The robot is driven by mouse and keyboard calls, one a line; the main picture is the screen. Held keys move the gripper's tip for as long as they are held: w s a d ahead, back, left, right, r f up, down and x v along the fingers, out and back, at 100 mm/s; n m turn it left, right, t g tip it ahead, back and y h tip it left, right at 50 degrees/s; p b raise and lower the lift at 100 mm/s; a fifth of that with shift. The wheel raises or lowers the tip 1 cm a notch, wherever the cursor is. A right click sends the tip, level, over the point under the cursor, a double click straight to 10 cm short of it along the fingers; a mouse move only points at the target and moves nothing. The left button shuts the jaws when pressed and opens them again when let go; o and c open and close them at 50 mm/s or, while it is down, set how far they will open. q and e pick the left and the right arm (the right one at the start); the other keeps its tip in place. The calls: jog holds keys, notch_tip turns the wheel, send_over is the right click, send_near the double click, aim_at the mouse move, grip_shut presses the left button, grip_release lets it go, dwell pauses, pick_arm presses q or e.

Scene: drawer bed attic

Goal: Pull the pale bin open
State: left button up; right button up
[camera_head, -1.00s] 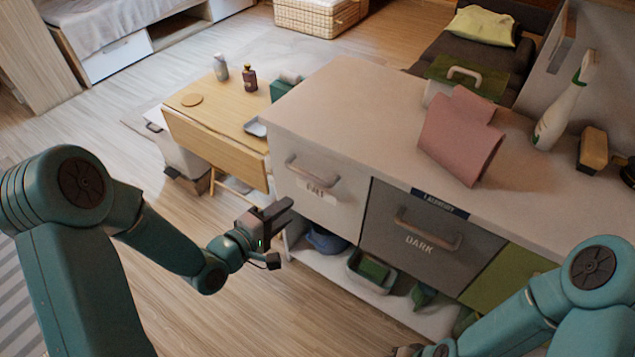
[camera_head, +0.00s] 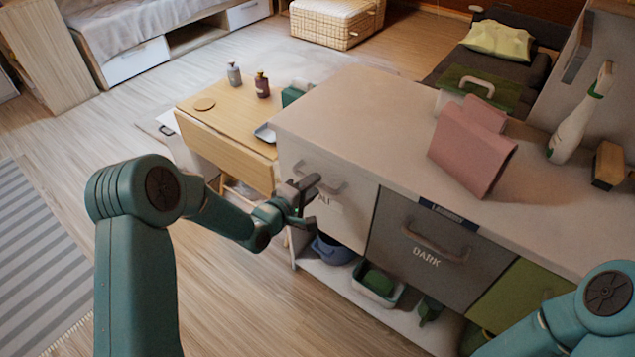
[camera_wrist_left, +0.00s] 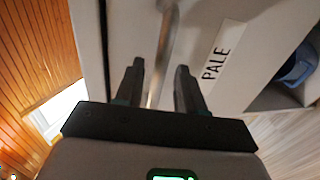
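The pale bin (camera_head: 348,222) is the light front at the left end of the cabinet, flush with the cabinet face, so it is closed. In the left wrist view its PALE label (camera_wrist_left: 216,52) stands right of its bar handle (camera_wrist_left: 167,38). My left gripper (camera_head: 306,188) is at this handle and partly hides the handle and label in the head view. In the left wrist view its fingers (camera_wrist_left: 160,68) are apart, with the handle between them and gaps at the sides. My right arm is at the lower right; its gripper is out of view.
The grey DARK bin (camera_head: 420,245) and a green bin (camera_head: 510,292) continue the row to the right. Below is an open shelf with a blue item (camera_head: 331,249) and a tray (camera_head: 377,283). A wooden table (camera_head: 228,120) stands left of the cabinet. The floor in front is clear.

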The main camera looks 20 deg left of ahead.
pick_arm(q)
jog(key=shift+x, duration=1.35)
grip_shut()
jog(key=shift+s, duration=0.1)
